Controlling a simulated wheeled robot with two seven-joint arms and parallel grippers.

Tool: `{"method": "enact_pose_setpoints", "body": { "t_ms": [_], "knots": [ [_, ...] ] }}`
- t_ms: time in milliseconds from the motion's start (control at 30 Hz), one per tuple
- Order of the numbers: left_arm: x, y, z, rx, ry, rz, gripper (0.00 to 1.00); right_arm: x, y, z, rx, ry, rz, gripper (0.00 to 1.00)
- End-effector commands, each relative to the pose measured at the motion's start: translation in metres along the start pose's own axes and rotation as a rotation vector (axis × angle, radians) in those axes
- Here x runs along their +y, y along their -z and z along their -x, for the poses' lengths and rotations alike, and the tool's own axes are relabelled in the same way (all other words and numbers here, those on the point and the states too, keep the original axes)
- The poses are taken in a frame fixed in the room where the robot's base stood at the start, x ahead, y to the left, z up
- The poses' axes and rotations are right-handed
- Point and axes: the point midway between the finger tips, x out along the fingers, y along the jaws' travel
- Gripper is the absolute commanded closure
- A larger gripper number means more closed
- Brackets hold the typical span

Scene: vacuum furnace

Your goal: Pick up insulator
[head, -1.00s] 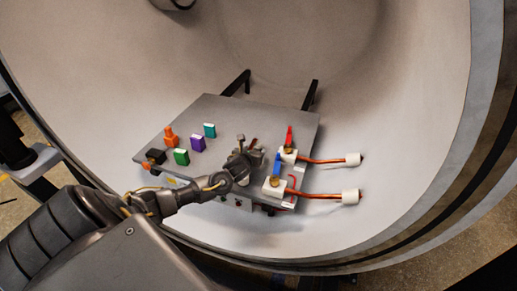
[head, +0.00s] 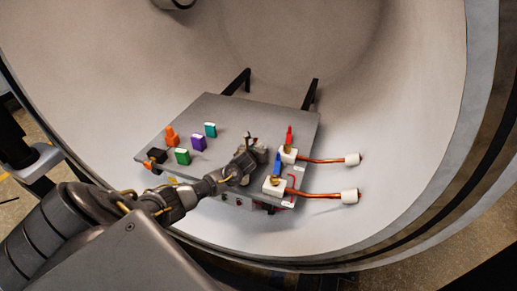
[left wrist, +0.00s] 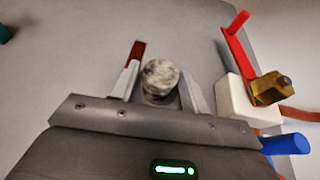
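A round, mottled grey-white piece, which looks like the insulator (left wrist: 160,78), shows end-on in the left wrist view. It lies between the two fingers of my left gripper (left wrist: 162,88), with narrow gaps at its sides, so the gripper looks open around it. In the head view my left gripper (head: 252,147) is low over the right part of the grey plate (head: 265,110), left of the valves. The gripper hides most of the insulator there. My right gripper is in neither view.
A red-handled valve (head: 288,152) and a blue-handled valve (head: 275,182) with copper pipes stand close right of the gripper. Teal (head: 210,129), purple (head: 198,143), green (head: 182,156) and orange (head: 171,136) pieces stand left. The plate's far middle is clear.

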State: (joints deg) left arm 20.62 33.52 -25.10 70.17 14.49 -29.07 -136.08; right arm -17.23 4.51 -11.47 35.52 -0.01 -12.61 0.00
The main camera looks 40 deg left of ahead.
Motion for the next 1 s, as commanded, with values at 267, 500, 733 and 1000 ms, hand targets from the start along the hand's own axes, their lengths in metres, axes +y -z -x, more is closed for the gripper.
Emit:
{"method": "enact_pose_setpoints", "body": {
  "t_ms": [267, 500, 733, 1000],
  "knots": [
    [0.000, 0.000, 0.000, -0.001, 0.000, 0.000, 0.88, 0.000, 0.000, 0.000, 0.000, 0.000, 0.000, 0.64],
    [0.000, -0.001, 0.000, -0.001, 0.000, 0.000, 0.88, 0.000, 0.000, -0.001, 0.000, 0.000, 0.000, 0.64],
    [0.001, -0.015, 0.006, -0.004, 0.000, -0.001, 0.88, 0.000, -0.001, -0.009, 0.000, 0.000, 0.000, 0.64],
    [-0.007, -0.052, 0.056, -0.006, 0.004, -0.003, 0.88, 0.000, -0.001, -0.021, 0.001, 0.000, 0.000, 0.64]
  ]
}}
